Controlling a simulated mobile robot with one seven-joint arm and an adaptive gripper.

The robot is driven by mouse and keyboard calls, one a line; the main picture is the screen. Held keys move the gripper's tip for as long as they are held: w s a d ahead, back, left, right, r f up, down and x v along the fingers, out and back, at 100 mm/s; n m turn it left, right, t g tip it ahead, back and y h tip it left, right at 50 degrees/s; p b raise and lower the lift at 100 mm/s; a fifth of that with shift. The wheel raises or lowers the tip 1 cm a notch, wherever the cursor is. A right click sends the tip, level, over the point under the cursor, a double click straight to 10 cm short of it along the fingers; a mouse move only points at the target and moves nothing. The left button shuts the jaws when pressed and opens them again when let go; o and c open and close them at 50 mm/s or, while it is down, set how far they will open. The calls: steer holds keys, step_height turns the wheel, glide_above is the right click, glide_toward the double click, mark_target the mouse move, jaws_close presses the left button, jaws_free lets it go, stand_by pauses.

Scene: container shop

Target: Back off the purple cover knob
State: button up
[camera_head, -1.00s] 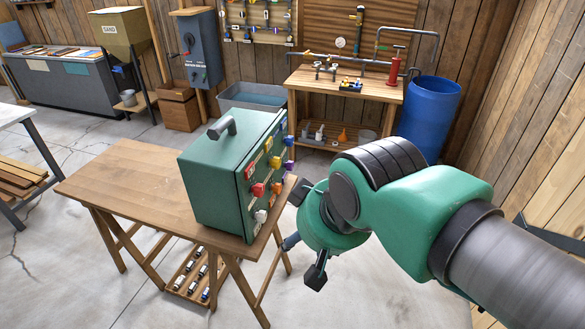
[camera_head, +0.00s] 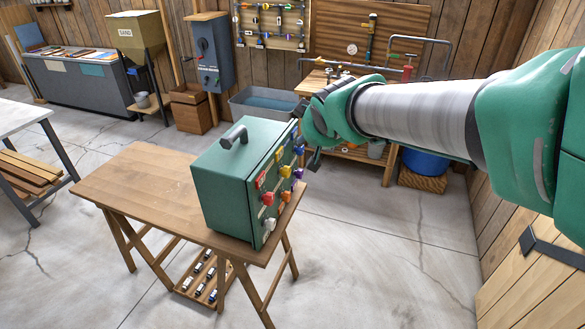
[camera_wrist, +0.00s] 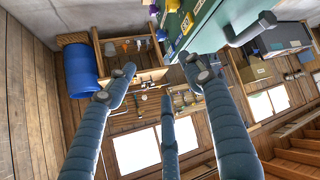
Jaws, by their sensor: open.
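A green box (camera_head: 232,190) with a top handle stands on the wooden trestle table. Its right-hand face carries several coloured knobs. The purple knob (camera_head: 298,173) sticks out at the far edge of that face; a purple knob also shows at the top of the wrist view (camera_wrist: 154,10). My gripper (camera_head: 308,140) is at the box's far right upper corner, close to the knobs, partly hidden behind my arm. In the wrist view my gripper (camera_wrist: 160,82) has its fingers spread with nothing between them. I cannot tell whether any finger touches the box.
Red (camera_head: 267,198), orange (camera_head: 285,196) and white (camera_head: 270,224) knobs sit near the purple one. The trestle table (camera_head: 150,185) is bare left of the box. A blue barrel (camera_head: 425,163) and a workbench stand behind my arm. The floor right of the table is clear.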

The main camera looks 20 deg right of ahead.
steer(key=w+d+n+t+p, duration=0.1)
steer(key=w+d+t, duration=0.1)
steer(key=w+d, duration=0.5)
steer(key=w+d+n+t+p, duration=0.1)
steer(key=w+d+n, duration=0.15)
steer(key=w, duration=0.95)
steer(key=w+d+f+n+t+y+p, duration=0.1)
steer(key=w+d+f+y, duration=0.15)
steer(key=w+f, duration=0.25)
steer(key=w+d+f+n+t+y+p, duration=0.1)
steer(key=w+d+f+n+y+p, duration=0.1)
steer(key=w+d+f, duration=0.3)
step_height(320, 180, down, 14)
steer(key=w+d+n+y+p, duration=0.1)
steer(key=d+n+y+p, duration=0.15)
steer(key=y, duration=0.25)
steer(key=s+f+n+g+y+p, duration=0.1)
steer(key=s+f+y+p, duration=0.1)
steer(key=s+f+y, duration=0.4)
steer(key=s+f, duration=0.5)
steer(key=f, duration=0.3)
steer(key=shift+d+f, duration=0.15)
steer(key=shift+d, duration=0.25)
steer(key=shift+w+y, duration=0.1)
steer(key=shift+y, duration=0.15)
